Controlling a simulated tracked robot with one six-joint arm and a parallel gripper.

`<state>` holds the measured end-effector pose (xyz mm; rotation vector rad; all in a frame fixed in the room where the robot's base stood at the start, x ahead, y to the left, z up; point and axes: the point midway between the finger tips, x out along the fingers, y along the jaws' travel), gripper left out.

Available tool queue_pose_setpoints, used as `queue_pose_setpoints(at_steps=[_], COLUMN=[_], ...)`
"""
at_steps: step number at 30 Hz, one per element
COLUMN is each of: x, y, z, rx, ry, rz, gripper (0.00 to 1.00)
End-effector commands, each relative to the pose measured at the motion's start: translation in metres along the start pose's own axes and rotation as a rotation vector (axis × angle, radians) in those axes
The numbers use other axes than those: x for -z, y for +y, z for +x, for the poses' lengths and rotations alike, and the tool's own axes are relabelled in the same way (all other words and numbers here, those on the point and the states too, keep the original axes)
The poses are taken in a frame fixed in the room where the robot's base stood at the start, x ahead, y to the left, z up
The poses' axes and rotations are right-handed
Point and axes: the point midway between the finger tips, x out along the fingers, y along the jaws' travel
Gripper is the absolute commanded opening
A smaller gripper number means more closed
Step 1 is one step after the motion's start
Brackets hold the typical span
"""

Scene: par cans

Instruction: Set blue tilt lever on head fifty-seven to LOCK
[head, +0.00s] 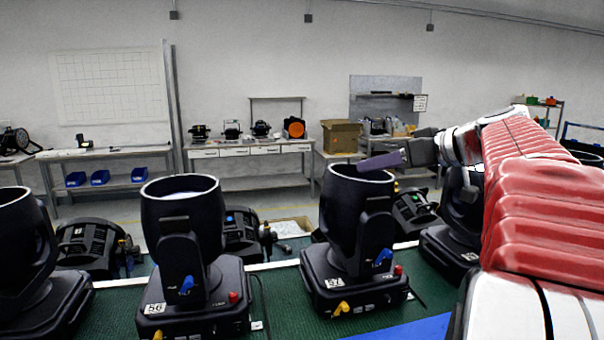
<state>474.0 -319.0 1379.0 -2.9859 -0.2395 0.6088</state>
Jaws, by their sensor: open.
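Head fifty-seven (345,262) is a black moving head with an upright open can, standing on the green bench right of centre. Its plate (333,283) reads 57. Its blue tilt lever (382,257) sits low on the front yoke arm and slants up to the right. Which marking it points to is too small to read. A yellow lever (341,308) and a red knob (398,270) are on its base. My gripper (376,162) is open and empty, in line with the can's rim and above the blue lever, apart from it. One finger partly overlaps the rim in the picture.
Head 56 (182,262), with its own blue and yellow levers, stands to the left; another head (22,250) is at the far left. More heads stand right, partly behind my arm. Black fixtures (412,208) lie behind the row.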

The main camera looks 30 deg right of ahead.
Motion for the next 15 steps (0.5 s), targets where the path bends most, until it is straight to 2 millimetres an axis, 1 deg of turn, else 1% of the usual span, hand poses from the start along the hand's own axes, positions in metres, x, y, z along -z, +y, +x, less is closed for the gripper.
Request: queue_pose_setpoints(at_steps=[11, 15], x=[0.0007, 0.0006], y=[0.0004, -0.0001], z=[0.0006, 0.0076], rx=[0.001, 0.003], ry=[0.002, 0.001], rz=[-0.002, -0.002], gripper=[0.41, 0.41])
